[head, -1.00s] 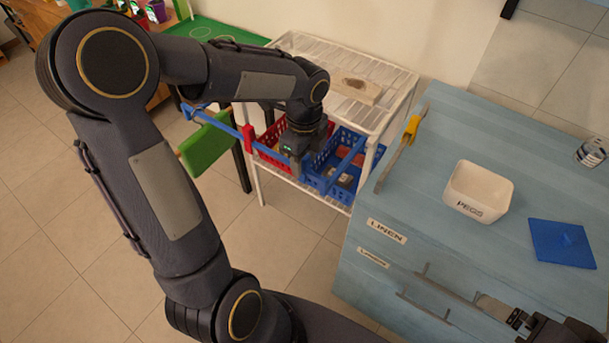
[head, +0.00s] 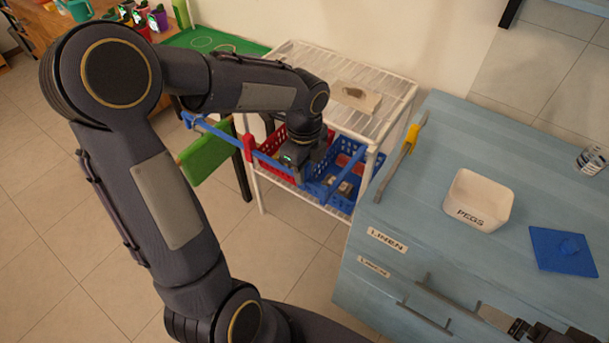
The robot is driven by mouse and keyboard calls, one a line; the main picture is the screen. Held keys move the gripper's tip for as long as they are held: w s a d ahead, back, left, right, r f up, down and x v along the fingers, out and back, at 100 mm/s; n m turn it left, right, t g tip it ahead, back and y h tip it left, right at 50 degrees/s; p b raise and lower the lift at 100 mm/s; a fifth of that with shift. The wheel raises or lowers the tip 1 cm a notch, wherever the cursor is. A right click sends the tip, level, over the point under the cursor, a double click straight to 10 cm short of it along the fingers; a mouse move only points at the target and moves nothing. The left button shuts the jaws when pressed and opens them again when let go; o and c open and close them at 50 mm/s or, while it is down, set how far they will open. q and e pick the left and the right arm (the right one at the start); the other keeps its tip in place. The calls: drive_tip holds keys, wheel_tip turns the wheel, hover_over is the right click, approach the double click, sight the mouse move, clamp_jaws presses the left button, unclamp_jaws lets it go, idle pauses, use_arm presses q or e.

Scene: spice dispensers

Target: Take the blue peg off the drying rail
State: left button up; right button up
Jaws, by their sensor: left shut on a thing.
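The blue drying rail (head: 218,133) runs along the front of the white rack. A red peg (head: 249,141) and a green cloth (head: 207,154) are on its left stretch. My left gripper (head: 295,165) is at the rail, right of the red peg, pointing down. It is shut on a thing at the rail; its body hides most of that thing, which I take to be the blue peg. I cannot tell whether the thing still touches the rail. My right gripper (head: 520,326) is partly in view at the lower right, beside the drawer front; its jaws are unclear.
The white rack (head: 290,55) holds a red basket (head: 268,138) and a blue basket (head: 345,205) below. Floor at left is clear.

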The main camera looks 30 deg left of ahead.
use_arm(q)
drive_tip(key=shift+r+p, duration=2.65)
drive_tip(key=shift+r, duration=0.55)
